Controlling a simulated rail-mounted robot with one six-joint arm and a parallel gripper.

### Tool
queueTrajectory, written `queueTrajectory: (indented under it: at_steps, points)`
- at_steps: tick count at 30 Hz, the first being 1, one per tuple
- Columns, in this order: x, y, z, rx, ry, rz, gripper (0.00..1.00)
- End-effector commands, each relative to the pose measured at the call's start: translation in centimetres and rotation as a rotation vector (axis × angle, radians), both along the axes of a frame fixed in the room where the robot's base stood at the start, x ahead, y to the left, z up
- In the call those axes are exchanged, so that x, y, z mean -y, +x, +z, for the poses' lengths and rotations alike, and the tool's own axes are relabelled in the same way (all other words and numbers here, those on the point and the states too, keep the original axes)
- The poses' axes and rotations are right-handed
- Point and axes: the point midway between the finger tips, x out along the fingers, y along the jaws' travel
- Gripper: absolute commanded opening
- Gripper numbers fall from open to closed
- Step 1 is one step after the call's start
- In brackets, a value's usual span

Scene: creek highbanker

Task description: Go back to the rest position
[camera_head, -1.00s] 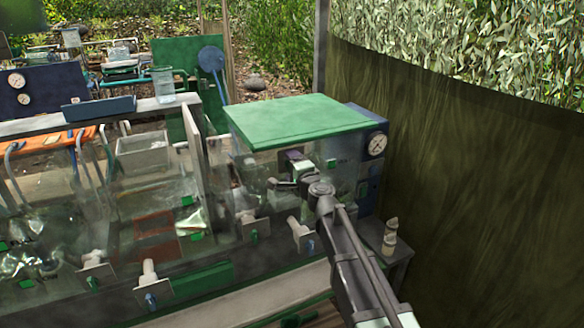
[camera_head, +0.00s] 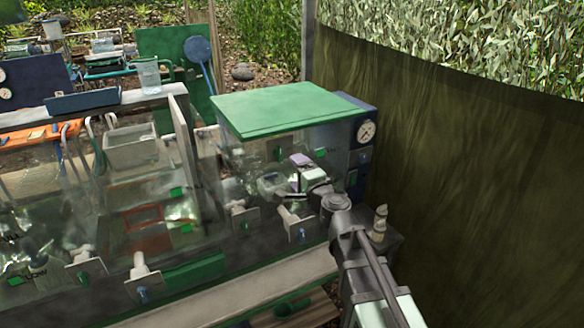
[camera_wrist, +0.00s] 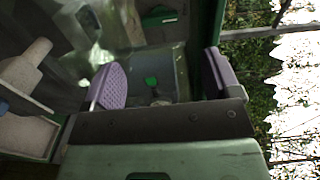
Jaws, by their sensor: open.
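My gripper (camera_wrist: 160,88) shows in the wrist view with its two purple ribbed finger pads spread wide apart and nothing between them. In the head view my gripper (camera_head: 297,172) is in front of the clear-walled box with the green lid (camera_head: 285,106). My arm reaches up to it from the lower right. Clear panels and my own wrist partly hide the fingers in the head view, so I cannot tell whether they touch the box.
White taps (camera_head: 290,222) line the front of the clear tank. A pressure gauge (camera_head: 366,132) sits on the blue panel at right. A small pale bottle-like object (camera_head: 379,222) stands near my arm. A dark wall (camera_head: 470,190) closes the right side. A clear beaker (camera_head: 148,76) stands at back left.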

Motion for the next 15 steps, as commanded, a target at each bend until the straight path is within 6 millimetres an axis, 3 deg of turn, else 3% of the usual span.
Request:
queueTrajectory:
  at_steps: [6, 9, 11, 12, 14, 15]
  points:
    - [-0.2, 0.0, 0.0, 0.0, 0.0, 0.009, 0.83]
    - [-1.7, -1.1, -0.5, 0.007, -0.068, 0.117, 0.83]
    - [-3.2, -3.2, -2.0, 0.009, -0.21, 0.253, 0.83]
    - [-3.8, -5.2, -3.7, -0.005, -0.339, 0.36, 0.83]
    - [-3.3, -8.6, -7.2, -0.066, -0.565, 0.523, 0.83]
    - [-1.7, -11.0, -9.8, -0.139, -0.726, 0.624, 0.83]
